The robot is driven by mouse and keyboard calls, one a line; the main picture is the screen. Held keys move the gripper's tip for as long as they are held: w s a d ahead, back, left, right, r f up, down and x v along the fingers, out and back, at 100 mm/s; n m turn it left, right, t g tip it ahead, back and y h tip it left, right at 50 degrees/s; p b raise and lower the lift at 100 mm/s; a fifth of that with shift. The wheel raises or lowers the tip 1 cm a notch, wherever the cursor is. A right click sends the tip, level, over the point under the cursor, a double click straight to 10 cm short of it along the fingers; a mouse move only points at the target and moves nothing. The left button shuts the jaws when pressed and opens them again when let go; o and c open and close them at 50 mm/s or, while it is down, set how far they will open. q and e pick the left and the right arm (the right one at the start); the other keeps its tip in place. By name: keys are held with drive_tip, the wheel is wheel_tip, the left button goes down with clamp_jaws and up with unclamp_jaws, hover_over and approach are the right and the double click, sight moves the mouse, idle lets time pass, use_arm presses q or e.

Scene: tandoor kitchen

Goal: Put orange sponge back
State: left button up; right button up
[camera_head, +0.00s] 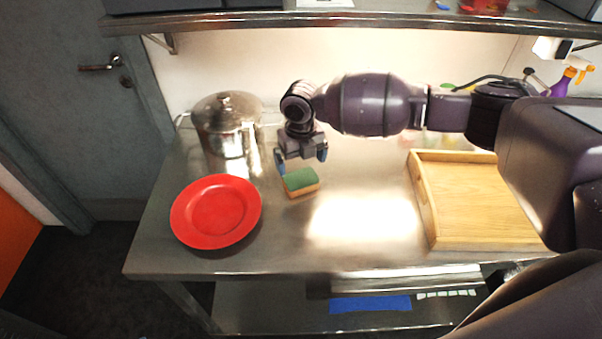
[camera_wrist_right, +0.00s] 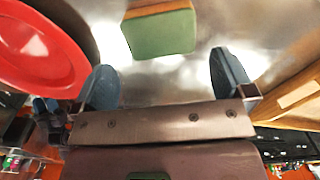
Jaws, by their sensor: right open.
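The orange sponge (camera_head: 300,182) has a green top and an orange-tan lower layer. It lies on the metal table, right of the red plate. In the right wrist view the sponge (camera_wrist_right: 160,30) shows at the top, ahead of the fingertips. My right gripper (camera_head: 302,160) hangs above and just behind the sponge, fingers apart and empty. In the right wrist view both fingers of the gripper (camera_wrist_right: 166,80) are spread, with only table between them. The left gripper is not in view.
A red plate (camera_head: 216,211) lies at the table's left. A steel pot (camera_head: 227,125) stands behind it. A wooden tray (camera_head: 427,203) lies on the right. A shelf (camera_head: 230,20) runs above the back.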

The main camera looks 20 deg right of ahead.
sight(301, 178)
drive_tip(key=shift+r, duration=2.65)
